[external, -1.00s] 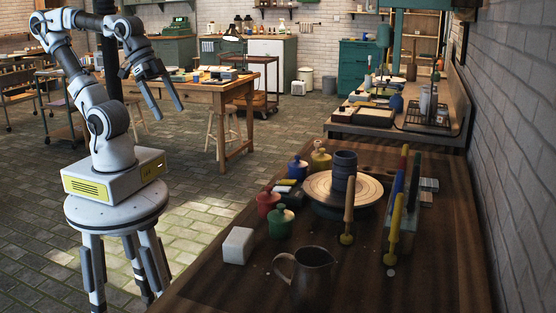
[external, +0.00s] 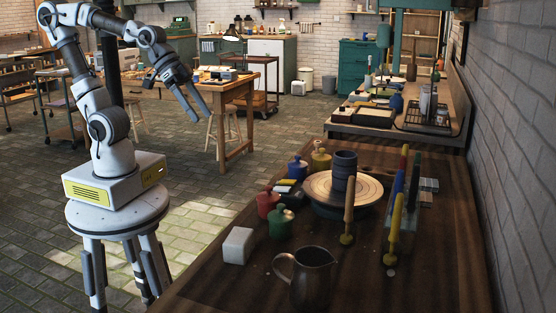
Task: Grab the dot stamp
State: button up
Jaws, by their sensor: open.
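A stamp-like tool (external: 348,212) with a pale wooden handle and a dark yellow foot stands upright on the dark wooden table, in front of the turntable. Several coloured tools stand in a row at its right, among them a yellow-handled one (external: 395,217), a blue one (external: 397,190) and a red-tipped one (external: 405,155). I cannot tell which of these is the dot stamp. My gripper (external: 203,115) is open and empty, high in the air to the left of the table, well apart from all the tools.
A round turntable (external: 318,190) carries a dark blue cup (external: 344,165). Red (external: 268,204), green (external: 281,223), blue (external: 297,168) and yellow (external: 321,158) pots stand left of it. A white block (external: 238,245) and a dark jug (external: 311,278) are nearer. A brick wall borders the right.

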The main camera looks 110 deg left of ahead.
jog(key=w+a+f+n+t+y+b, duration=0.2)
jog(key=w+a+f+n, duration=0.15)
jog(key=w+a, duration=0.55)
jog(key=n+g+y+b, duration=0.2)
jog(key=n+y+b, duration=0.45)
jog(key=y, duration=0.35)
send_near(316, 146)
jog(key=shift+h, duration=0.3)
jog(key=x, duration=0.3)
jog(key=b+x, duration=0.1)
jog(key=x, duration=0.4)
jog(key=shift+w+a+r, duration=0.1)
jog(key=shift+a, duration=0.4)
jog(key=shift+a+r+b+x, duration=0.15)
jog(key=shift+b+x, duration=0.3)
jog(key=shift+x, duration=1)
jog(key=shift+a+r+b+x, duration=0.15)
jog(key=shift+b+x, duration=0.3)
jog(key=shift+x, duration=1)
jog(key=shift+d, duration=0.1)
